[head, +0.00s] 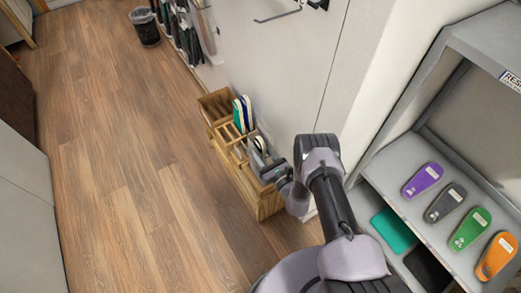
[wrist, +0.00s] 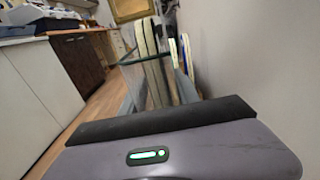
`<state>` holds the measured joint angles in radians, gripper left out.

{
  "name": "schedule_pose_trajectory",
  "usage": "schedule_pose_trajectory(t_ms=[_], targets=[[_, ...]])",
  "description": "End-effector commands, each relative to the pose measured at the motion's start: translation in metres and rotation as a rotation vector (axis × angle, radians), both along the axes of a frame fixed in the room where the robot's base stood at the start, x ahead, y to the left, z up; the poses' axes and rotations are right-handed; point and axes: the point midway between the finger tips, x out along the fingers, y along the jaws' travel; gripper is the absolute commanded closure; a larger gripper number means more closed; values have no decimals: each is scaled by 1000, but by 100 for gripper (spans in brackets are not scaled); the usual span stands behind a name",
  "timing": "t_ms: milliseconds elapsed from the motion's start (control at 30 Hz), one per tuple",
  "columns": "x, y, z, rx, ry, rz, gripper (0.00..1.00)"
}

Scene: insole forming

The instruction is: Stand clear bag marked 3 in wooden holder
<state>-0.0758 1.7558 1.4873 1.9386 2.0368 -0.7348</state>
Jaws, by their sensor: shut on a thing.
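My gripper (head: 262,163) is shut on a clear bag (wrist: 131,78) with cream insoles (wrist: 152,62) standing upright inside it. The insoles also show as a pale patch just past the fingers in the head view (head: 259,143). I cannot read a mark on the bag. The wooden holder (head: 263,207) is a long slotted box on the floor along the wall. My gripper is over its near half. The lower end of the bag is hidden, so I cannot tell whether it touches the holder.
Blue, white and green-edged insoles (head: 242,114) stand in the holder beyond my gripper. A grey shelf unit with purple (head: 423,180), black, green and orange insoles is at right. A dark bin (head: 145,27) stands far back. The wooden floor at left is clear.

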Motion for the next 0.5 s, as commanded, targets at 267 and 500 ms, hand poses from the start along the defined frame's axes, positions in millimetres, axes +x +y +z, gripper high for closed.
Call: schedule_pose_trajectory(t_ms=[267, 500], targets=[[0, 0, -25, 1, -1, -1, 100], [0, 0, -43, 1, -1, 0, 100]])
